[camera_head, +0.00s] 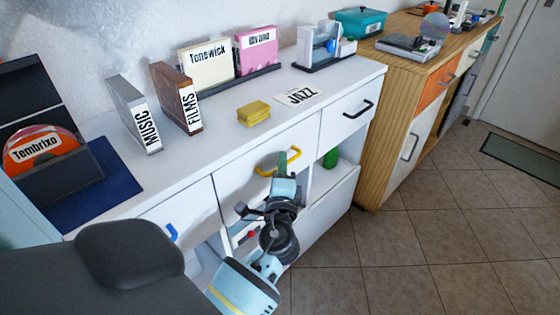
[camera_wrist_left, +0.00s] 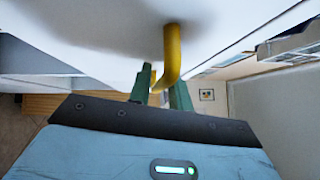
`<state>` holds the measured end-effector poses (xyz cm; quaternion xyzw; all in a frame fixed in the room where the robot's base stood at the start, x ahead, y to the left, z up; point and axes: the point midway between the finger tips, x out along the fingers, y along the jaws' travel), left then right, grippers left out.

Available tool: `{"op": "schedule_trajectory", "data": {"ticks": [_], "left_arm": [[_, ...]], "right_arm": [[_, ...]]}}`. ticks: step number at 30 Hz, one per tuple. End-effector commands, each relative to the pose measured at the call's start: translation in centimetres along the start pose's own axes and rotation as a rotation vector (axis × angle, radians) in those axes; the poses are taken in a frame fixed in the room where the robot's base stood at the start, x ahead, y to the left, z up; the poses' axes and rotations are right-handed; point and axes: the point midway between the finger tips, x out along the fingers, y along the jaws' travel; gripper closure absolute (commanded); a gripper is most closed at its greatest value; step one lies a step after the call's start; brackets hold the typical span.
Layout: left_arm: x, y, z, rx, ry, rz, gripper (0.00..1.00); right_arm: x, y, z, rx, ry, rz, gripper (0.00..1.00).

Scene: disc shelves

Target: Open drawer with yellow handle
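The yellow handle (camera_head: 266,172) is on the front of a white drawer (camera_head: 235,190) in the middle of the white cabinet. The drawer front looks about flush with the cabinet; I cannot tell a small gap. My left gripper (camera_head: 289,158) is at the right end of the handle. In the left wrist view, its two green fingers (camera_wrist_left: 163,88) stand close together with the yellow handle (camera_wrist_left: 173,50) between them, and it appears shut on it. The fingers hide part of the handle. My right gripper is not in view.
Drawers with a blue handle (camera_head: 172,232) and a black handle (camera_head: 358,109) flank it. The white top (camera_head: 225,135) holds disc boxes, yellow cases (camera_head: 254,112) and a JAZZ label (camera_head: 299,96). A wooden cabinet (camera_head: 390,130) stands right. The tiled floor (camera_head: 430,240) is clear.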

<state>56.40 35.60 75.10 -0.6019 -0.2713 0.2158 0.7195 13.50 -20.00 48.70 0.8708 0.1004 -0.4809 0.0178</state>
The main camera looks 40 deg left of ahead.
Motion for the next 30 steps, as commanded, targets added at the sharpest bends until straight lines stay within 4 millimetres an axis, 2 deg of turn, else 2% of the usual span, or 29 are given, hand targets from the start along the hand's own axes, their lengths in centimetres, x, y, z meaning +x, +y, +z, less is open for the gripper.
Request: {"op": "schedule_trajectory", "data": {"ticks": [8,12,13,30], "left_arm": [[-0.04,0.0,-0.02,0.0,0.0,0.0,0.8],[-0.04,-0.01,-0.02,0.0,0.0,0.0,0.98],[-0.04,-0.01,-0.02,0.0,0.0,0.0,1.0],[0.06,0.03,0.16,0.0,-0.001,0.0,1.0]], "right_arm": [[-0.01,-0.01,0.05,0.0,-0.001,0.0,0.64],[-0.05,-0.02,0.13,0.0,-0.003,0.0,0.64],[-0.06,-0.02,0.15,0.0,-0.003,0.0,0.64],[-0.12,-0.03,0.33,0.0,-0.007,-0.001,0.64]]}}
